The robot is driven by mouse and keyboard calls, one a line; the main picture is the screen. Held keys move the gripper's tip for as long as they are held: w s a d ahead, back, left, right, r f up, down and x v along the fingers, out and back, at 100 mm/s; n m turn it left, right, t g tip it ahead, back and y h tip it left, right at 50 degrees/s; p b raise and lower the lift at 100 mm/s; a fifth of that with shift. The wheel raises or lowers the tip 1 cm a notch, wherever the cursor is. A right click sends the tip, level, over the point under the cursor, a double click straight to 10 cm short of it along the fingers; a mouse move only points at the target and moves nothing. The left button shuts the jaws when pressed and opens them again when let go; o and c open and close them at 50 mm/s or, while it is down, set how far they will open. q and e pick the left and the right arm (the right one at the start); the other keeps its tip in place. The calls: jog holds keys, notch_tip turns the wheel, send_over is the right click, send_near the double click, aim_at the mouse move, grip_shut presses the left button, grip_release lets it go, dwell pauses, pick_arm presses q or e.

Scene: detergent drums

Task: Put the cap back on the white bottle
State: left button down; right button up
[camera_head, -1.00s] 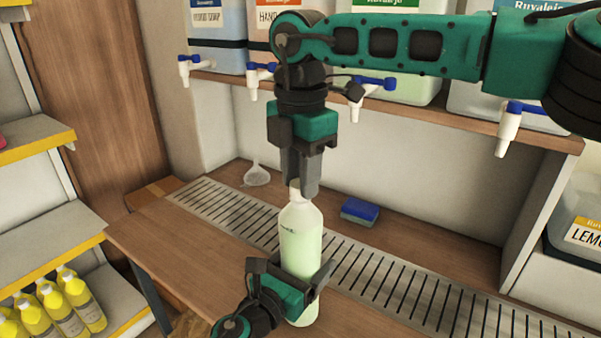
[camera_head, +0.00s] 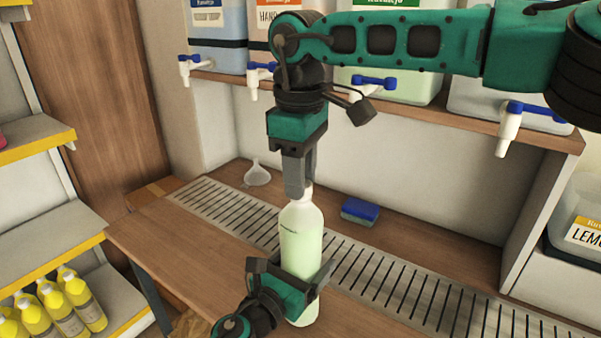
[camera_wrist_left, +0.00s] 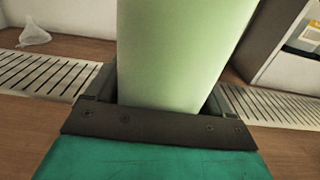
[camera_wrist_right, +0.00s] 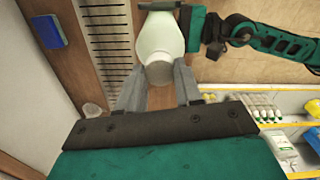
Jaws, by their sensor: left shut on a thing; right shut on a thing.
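The white bottle (camera_head: 301,240), filled with pale green liquid, stands upright near the front edge of the counter. My left gripper (camera_head: 300,280) is shut around its lower body; the pale green side fills the left wrist view (camera_wrist_left: 180,55). My right gripper (camera_head: 298,190) points straight down over the bottle's neck, its fingers shut on the white cap. Only a sliver of white shows beside the fingertips. In the right wrist view a pale round top (camera_wrist_right: 159,72) lies between the two fingers. The fingers hide whether the cap is fully seated.
A slotted metal drain strip (camera_head: 380,272) runs along the counter behind the bottle. A blue sponge (camera_head: 360,211) and a clear funnel (camera_head: 257,173) lie at the back. Yellow bottles (camera_head: 68,305) stand on shelves at left.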

jog(key=o, duration=1)
jog(key=shift+r, duration=2.3)
jog(key=shift+c, duration=0.3)
